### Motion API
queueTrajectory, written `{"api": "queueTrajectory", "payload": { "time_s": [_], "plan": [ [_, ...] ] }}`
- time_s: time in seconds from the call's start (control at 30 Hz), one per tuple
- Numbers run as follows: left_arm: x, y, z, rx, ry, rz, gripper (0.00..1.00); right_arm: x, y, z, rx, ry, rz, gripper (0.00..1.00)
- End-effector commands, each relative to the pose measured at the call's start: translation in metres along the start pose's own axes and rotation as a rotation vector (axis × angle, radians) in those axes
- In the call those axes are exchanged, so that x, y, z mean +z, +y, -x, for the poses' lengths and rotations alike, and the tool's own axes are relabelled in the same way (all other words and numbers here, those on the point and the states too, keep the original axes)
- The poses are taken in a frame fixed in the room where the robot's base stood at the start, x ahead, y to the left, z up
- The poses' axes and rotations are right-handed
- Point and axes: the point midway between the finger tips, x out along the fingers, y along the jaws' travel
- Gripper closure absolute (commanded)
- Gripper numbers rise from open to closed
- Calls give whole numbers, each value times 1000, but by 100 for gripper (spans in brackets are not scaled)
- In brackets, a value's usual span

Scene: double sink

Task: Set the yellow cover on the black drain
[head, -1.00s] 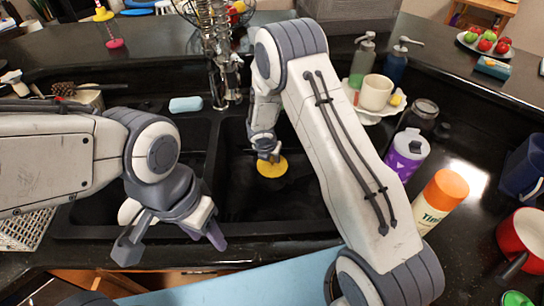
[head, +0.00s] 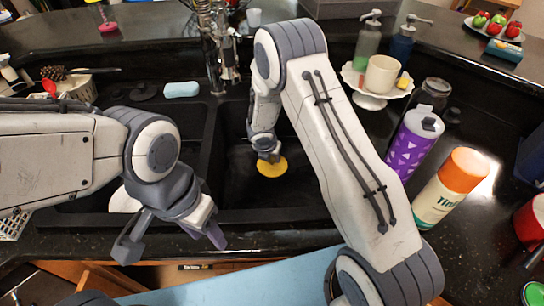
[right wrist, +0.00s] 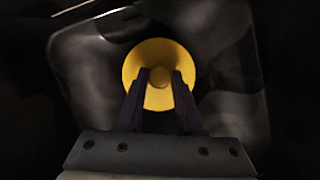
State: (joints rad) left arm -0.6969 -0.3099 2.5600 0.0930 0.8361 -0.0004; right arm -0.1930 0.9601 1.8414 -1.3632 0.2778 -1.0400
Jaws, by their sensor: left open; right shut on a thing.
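The yellow cover (head: 271,166) is a round disc with a small knob, over the right sink basin in the head view. My right gripper (head: 269,156) reaches down into that basin and is shut on the cover's knob. In the right wrist view the cover (right wrist: 160,56) is between the fingertips, above the dark basin floor (right wrist: 225,105). I cannot tell how far above the floor it is. The black drain cannot be made out. My left gripper (head: 172,240) is open and empty near the sink's front edge at the left.
The faucet (head: 222,55) stands behind the sink. A blue sponge (head: 181,89) lies on the back ledge. A purple bottle (head: 412,143), an orange-capped bottle (head: 451,187) and a cake stand with a white cup (head: 382,74) stand right of my right arm. A white dish (head: 124,200) shows in the left basin.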

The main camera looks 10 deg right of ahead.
Motion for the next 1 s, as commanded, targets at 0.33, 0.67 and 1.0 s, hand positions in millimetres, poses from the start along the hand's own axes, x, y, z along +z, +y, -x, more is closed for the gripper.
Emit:
{"api": "queueTrajectory", "payload": {
  "time_s": [0.33, 0.67, 1.0],
  "plan": [
    [0, 0, -6, 0, 0, 0, 50, -2, 1, -6, 0, 0, 0, 100],
    [1, -1, -12, 0, 0, 0, 50, -4, 2, -13, 0, 0, 1, 100],
    [1, -1, -11, 0, 0, 0, 50, -4, 2, -12, 0, 0, 0, 29]
  ]
}}
